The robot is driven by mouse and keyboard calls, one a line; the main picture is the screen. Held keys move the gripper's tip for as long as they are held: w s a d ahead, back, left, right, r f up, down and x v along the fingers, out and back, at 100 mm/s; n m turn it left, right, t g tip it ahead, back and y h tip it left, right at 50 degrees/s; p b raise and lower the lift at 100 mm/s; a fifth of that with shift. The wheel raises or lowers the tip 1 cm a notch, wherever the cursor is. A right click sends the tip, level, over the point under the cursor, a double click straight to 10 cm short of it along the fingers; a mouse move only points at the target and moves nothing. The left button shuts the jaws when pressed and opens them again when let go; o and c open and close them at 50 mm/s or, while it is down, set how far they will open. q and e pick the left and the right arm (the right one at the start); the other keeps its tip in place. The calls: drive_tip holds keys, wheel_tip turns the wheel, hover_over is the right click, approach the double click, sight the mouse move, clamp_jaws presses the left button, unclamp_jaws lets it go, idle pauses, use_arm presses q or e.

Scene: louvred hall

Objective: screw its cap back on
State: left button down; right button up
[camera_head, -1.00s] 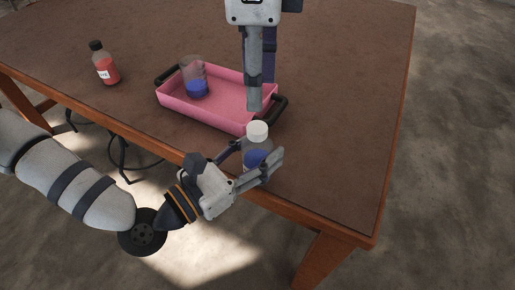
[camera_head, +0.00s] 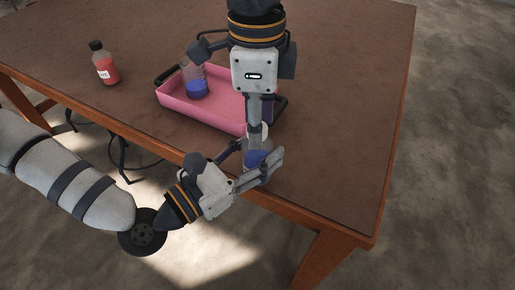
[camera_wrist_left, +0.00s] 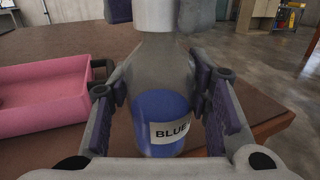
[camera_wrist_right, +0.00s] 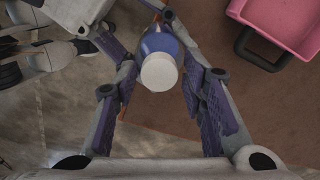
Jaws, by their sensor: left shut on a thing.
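The clear bottle (camera_head: 255,162) with blue liquid stands upright near the table's front edge. Its label reads BLUE in the left wrist view (camera_wrist_left: 168,132). My left gripper (camera_head: 262,156) is shut on the bottle's body from the front left. The white cap (camera_wrist_right: 159,73) sits on top of the bottle; whether it is tight cannot be told. My right gripper (camera_wrist_right: 157,68) points down from above, open, with its fingers on either side of the cap. Gaps show between cap and fingers in the right wrist view. In the head view, the right gripper hides most of the cap (camera_head: 265,131).
A red bottle (camera_head: 105,66) with a dark cap stands at the far left. The table's right side is clear.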

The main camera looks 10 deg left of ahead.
clamp_jaws()
drive_tip(key=o, duration=0.6)
unclamp_jaws()
drive_tip(key=shift+c, duration=0.2)
wheel_tip(320, 180, up, 12)
